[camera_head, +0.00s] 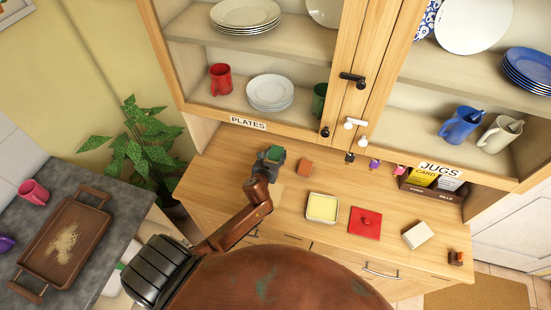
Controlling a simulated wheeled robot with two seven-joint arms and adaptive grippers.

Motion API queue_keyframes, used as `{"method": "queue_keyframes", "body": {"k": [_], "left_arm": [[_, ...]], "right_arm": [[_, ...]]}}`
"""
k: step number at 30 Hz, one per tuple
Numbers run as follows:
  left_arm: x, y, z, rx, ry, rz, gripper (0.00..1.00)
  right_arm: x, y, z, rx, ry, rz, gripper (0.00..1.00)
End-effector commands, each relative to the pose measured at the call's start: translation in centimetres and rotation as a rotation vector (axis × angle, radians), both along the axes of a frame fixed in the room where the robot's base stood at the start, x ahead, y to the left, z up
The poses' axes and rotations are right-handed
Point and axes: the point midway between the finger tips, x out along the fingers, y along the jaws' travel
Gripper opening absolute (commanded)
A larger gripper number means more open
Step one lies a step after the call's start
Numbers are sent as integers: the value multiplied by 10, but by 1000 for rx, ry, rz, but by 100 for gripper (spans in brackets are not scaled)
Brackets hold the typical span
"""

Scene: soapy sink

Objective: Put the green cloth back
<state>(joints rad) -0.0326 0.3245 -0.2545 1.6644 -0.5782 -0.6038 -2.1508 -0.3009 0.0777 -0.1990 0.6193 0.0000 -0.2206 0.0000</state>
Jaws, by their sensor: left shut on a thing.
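My left gripper (268,166) is over the back left of the wooden counter. It is shut on a small green folded thing, which looks like the green cloth (275,153). The gripper's dark fingers hide part of the cloth. I cannot tell whether the cloth touches the counter (282,222). My right gripper is not in view.
An orange block (305,168) is just right of the gripper. A yellow-filled tray (322,208), a red square (365,223) and a white block (417,234) lie further right. Cupboards with plates (270,91) and jugs (461,125) stand behind. A brown tray (65,243) lies left.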

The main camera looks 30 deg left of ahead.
Motion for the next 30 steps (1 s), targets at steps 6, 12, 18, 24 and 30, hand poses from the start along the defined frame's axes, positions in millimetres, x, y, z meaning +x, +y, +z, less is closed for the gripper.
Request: {"method": "queue_keyframes", "body": {"k": [6, 12, 18, 24, 30], "left_arm": [[3, 2, -28, -5, 3, 2, 20], [4, 3, -37, 1, 0, -1, 20], [3, 4, -37, 1, 0, -1, 20], [3, 3, -40, -1, 1, -1, 43], [3, 3, -40, -1, 1, -1, 56]], "right_arm": [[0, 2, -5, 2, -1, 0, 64], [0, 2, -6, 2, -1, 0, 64], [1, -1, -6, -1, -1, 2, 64], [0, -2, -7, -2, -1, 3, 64], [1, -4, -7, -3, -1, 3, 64]]}}
